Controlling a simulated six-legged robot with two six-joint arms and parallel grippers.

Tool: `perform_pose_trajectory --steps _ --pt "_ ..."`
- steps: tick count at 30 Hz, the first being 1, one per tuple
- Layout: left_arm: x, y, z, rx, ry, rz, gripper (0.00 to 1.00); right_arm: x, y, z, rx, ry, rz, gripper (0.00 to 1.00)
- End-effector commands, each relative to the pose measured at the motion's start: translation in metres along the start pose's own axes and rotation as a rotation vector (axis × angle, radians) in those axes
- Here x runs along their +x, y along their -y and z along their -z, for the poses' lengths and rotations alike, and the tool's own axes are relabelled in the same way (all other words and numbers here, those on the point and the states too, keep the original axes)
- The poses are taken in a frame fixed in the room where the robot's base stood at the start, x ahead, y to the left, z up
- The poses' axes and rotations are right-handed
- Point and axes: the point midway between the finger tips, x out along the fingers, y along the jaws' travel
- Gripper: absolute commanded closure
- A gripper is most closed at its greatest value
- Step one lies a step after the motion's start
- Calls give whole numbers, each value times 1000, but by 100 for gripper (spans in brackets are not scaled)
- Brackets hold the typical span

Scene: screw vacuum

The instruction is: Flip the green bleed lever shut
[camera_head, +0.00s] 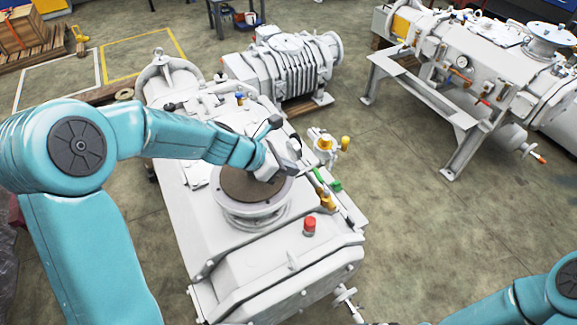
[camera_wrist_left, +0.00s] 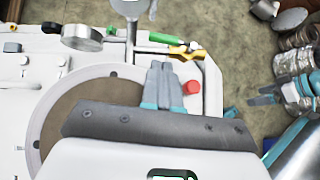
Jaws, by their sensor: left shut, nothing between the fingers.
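The green bleed lever (camera_head: 327,180) is on the right side of the pale grey vacuum pump, just right of the round flange. In the left wrist view a green handle (camera_wrist_left: 166,40) lies beyond my fingertips, beside a yellow fitting (camera_wrist_left: 187,52). My left gripper (camera_head: 291,167) is over the flange's right edge, left of the green lever and apart from it. Its fingers are together and empty in the left wrist view (camera_wrist_left: 160,70). My right arm enters at the lower right of the head view; its gripper seems to show small at the right of the wrist view (camera_wrist_left: 262,99), jaw state unclear.
A red cap (camera_head: 309,226) stands in front of the lever on the pump (camera_head: 180,225). A yellow-topped fitting (camera_head: 325,143) stands behind it. A gauge or knob (camera_wrist_left: 82,37) is left of the green handle. Open floor (camera_head: 430,220) lies to the right.

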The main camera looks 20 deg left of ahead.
Motion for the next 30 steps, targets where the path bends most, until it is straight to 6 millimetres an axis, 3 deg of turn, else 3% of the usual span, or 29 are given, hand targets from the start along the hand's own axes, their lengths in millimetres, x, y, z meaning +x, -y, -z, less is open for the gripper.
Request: perform_pose_trajectory --steps 6,12,30 --pt "44 -1 0 1 -1 2 100 6 -2 0 0 1 0 0" --pt "65 -3 -2 2 -1 1 100 8 -3 0 0 1 0 0" --pt "67 -3 -2 4 0 2 100 8 -3 0 0 1 0 0"
